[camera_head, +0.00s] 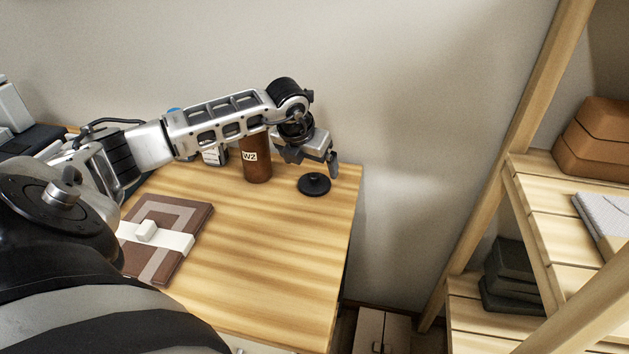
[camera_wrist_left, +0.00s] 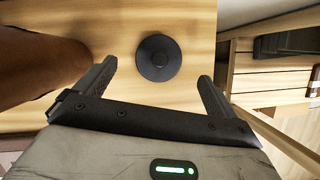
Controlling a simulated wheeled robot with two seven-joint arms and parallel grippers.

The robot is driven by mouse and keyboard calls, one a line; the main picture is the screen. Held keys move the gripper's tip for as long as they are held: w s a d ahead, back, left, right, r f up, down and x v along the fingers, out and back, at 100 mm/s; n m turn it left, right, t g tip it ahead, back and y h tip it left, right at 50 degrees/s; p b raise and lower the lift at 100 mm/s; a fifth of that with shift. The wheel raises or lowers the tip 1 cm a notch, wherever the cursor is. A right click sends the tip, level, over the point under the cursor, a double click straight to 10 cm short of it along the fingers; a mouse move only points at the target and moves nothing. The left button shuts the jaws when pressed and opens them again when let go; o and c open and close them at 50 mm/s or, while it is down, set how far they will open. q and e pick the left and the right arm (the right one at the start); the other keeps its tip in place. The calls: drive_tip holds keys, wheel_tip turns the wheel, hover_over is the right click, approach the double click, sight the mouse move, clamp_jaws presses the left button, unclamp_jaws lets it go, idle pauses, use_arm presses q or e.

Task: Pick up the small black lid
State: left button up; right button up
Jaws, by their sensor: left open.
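The small black lid (camera_head: 314,185) lies flat on the wooden table near its back right corner. In the left wrist view the lid (camera_wrist_left: 158,58) lies beyond and between my two fingertips. My left gripper (camera_head: 318,168) is above the lid, its fingers pointing down; in the wrist view the left gripper (camera_wrist_left: 156,72) is open with nothing between its fingers. A brown cylinder marked W2 (camera_head: 257,165) stands just left of the lid; a large brown shape, likely it, fills the wrist view's upper left. My right gripper is not in view.
The wooden table (camera_head: 260,250) is mostly clear in front of the lid. A brown folder-like item with a white strap (camera_head: 180,225) lies at the left. The wall is close behind the lid. A wooden shelf (camera_head: 545,230) stands at the right, apart from the table.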

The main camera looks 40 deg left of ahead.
sight(314, 175)
use_arm(q)
drive_tip(key=shift+p+x, duration=0.45)
drive_tip(key=shift+x, duration=2.5)
drive_tip(key=c, duration=1)
